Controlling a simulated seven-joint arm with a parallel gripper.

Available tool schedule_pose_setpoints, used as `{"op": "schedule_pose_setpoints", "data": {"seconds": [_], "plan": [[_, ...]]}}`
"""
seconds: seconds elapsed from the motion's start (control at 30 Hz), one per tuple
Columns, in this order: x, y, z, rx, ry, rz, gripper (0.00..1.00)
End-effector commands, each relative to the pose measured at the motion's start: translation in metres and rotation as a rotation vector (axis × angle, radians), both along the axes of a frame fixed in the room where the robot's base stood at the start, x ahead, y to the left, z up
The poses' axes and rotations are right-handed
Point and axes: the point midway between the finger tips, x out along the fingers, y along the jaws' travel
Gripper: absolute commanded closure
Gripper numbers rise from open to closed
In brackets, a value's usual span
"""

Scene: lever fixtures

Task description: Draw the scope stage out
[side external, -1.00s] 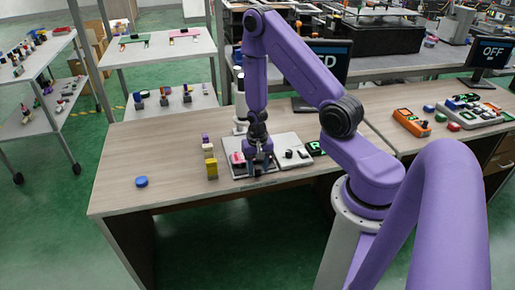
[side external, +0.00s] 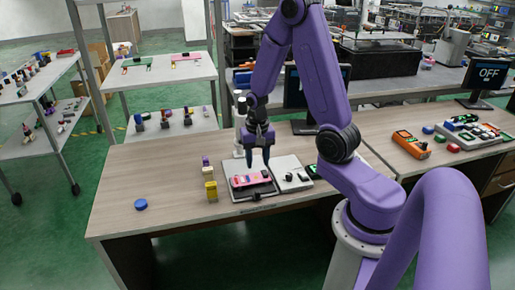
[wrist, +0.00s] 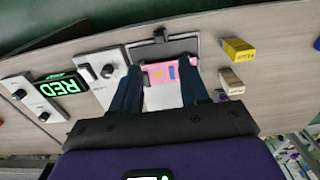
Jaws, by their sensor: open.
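The scope stage (side external: 234,196) appears to be the flat grey, dark-edged fixture on the bench. A pink slab (side external: 250,180) with coloured patches lies on it. A small dark handle (side external: 257,196) shows at its front edge. In the wrist view, the pink slab (wrist: 158,74) lies between my fingers, and the dark handle (wrist: 160,36) stands beyond them at the stage's far edge. My gripper (side external: 259,164) is open and empty, pointing down above the slab, apart from the handle. It also shows in the wrist view (wrist: 163,92). I cannot tell how far out the stage sits.
A grey panel with black knobs (side external: 291,178) stands right of the stage. A yellow block (side external: 211,191) and other small blocks stand close on the left. A blue puck (side external: 140,204) lies farther left. A green-lit RED display (wrist: 62,87) shows in the wrist view.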

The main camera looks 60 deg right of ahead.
Motion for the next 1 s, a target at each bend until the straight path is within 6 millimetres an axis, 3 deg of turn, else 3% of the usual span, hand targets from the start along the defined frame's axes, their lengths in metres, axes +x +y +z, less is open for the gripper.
{"op": "schedule_pose_setpoints", "data": {"seconds": [0.3,0.8,1.0], "plan": [[0.001,0.000,0.034,-0.001,-0.002,0.000,0.55],[0.000,0.001,0.040,0.000,0.000,0.007,0.55],[0.000,0.024,0.048,-0.001,-0.006,0.147,0.55]]}}
